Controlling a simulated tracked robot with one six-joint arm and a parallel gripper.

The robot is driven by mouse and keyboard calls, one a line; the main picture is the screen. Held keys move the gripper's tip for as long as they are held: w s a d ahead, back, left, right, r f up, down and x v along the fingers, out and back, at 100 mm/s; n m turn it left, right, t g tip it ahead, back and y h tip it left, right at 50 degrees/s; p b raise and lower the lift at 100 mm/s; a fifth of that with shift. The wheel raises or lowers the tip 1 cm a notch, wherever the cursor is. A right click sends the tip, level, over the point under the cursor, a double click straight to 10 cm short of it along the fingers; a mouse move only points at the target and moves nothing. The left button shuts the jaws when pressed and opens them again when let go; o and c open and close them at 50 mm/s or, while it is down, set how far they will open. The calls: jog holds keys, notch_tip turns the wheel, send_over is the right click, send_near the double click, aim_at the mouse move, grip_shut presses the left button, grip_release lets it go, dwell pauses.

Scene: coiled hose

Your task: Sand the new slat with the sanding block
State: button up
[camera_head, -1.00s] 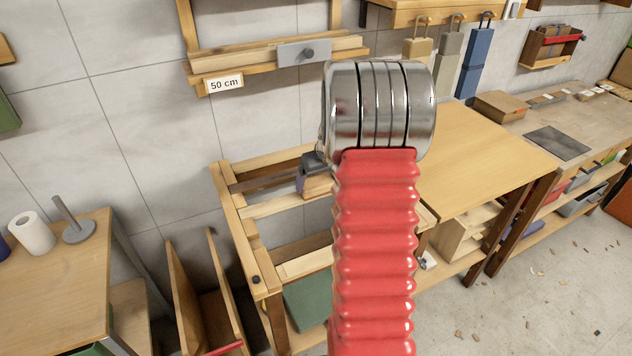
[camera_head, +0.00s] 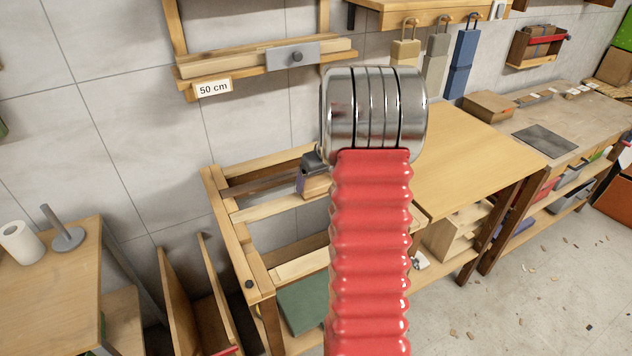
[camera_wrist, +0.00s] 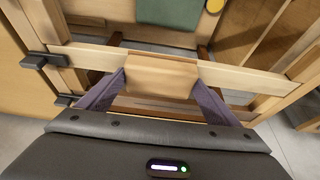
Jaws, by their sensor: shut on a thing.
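My gripper (camera_head: 311,172) is largely behind my red arm in the head view. In the wrist view, my gripper's purple fingers (camera_wrist: 152,88) are shut on a tan sanding block (camera_wrist: 161,75), one on each side. The block also shows in the head view (camera_head: 317,187). The pale new slat (camera_wrist: 245,82) runs across the wooden frame, and the block lies over it; whether they touch is hard to tell. In the head view the slat (camera_head: 268,208) passes behind my arm, so its right part is hidden.
A darker slat (camera_head: 255,188) lies behind the pale one. Dark clamps (camera_wrist: 45,61) stick out at the frame's side. A bare wooden worktop (camera_head: 470,150) adjoins on the right. A table with a paper roll (camera_head: 20,243) stands at left. A green panel (camera_head: 303,305) lies below.

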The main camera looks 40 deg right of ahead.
aim_at(305, 188)
jog(key=shift+s+d+f, duration=0.1)
jog(key=shift+s+d, duration=0.2)
jog(key=shift+d, duration=0.6)
jog(key=shift+w+a+r, duration=0.1)
jog(key=shift+w+a, duration=0.15)
jog(key=shift+a, duration=0.5)
jog(key=shift+w+a+r, duration=0.1)
jog(key=shift+w+a, duration=0.1)
jog(key=shift+a, duration=0.5)
jog(key=shift+a, duration=0.1)
jog(key=shift+w+a, duration=0.25)
jog(key=shift+a, duration=0.45)
jog(key=shift+w+a, duration=0.2)
jog(key=shift+a, duration=0.45)
jog(key=shift+w+a+f, duration=0.1)
jog(key=shift+w+a, duration=0.1)
jog(key=shift+a, duration=0.4)
jog(key=shift+w+a+f, duration=0.15)
jog(key=shift+w+a, duration=0.05)
jog(key=shift+a, duration=0.7)
